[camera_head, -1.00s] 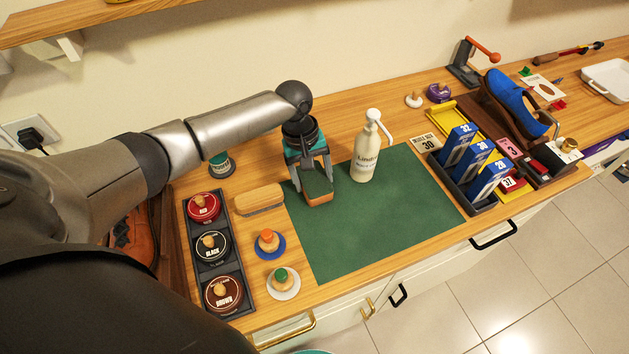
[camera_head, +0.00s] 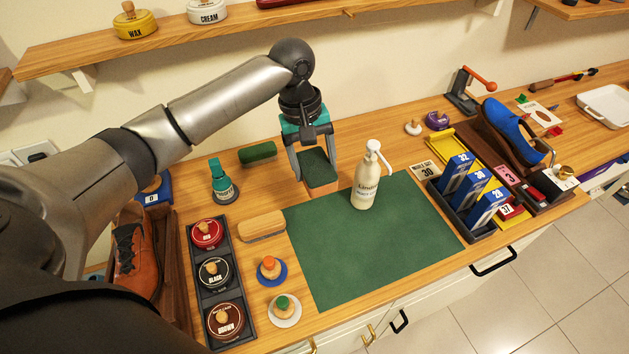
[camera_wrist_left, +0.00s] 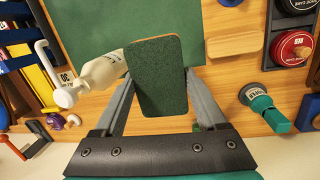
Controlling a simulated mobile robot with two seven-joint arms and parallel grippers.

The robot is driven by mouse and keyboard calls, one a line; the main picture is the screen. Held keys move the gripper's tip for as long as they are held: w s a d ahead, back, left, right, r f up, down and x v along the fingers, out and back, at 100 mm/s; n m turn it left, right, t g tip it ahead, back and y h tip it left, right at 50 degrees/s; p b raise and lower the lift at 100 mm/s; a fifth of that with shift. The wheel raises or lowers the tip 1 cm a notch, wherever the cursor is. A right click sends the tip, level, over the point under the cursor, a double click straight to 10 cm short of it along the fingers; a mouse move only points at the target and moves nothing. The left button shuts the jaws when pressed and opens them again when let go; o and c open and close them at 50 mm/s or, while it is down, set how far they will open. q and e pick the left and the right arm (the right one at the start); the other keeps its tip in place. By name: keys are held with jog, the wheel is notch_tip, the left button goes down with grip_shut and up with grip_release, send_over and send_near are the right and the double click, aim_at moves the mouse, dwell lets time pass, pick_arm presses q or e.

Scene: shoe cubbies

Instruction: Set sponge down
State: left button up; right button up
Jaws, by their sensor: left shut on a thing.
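The sponge (camera_head: 319,170) is a block with a dark green top and an orange-tan lower part. In the left wrist view the sponge's green face (camera_wrist_left: 158,82) lies between the two fingers, close to the bottle (camera_wrist_left: 98,70). I cannot tell exactly how high above the counter it is. My right gripper is not in view.
A wooden-backed brush (camera_head: 262,227) and a tray of polish tins (camera_head: 212,270) lie left of the mat. A box rack (camera_head: 470,205) is at right. The mat's front is clear.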

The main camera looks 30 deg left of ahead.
aim_at(316, 167)
pick_arm(q)
notch_tip(316, 167, up, 7)
jog(key=shift+f+p, duration=0.1)
jog(key=shift+p, duration=0.3)
jog(key=shift+s+d+f+b, duration=0.1)
jog(key=shift+s+d+b, duration=0.1)
jog(key=shift+b, duration=0.15)
jog(key=s+d+f+m+b, duration=0.1)
jog(key=m+b, duration=0.1)
jog(key=s+d+m+b, duration=0.1)
jog(key=s+b, duration=0.1)
jog(key=shift+d+f+m, duration=0.4)
jog(key=s+f+m+b, duration=0.1)
jog(key=s, duration=0.1)
jog(key=s+d+m+g+b, duration=0.1)
jog(key=s+m+b, duration=0.1)
jog(key=s+d+f+m+b, duration=0.1)
jog(key=s, duration=0.1)
jog(key=shift+s+d+f+b, duration=0.15)
jog(key=shift+d+f+b, duration=0.05)
jog(key=shift+f+b, duration=0.15)
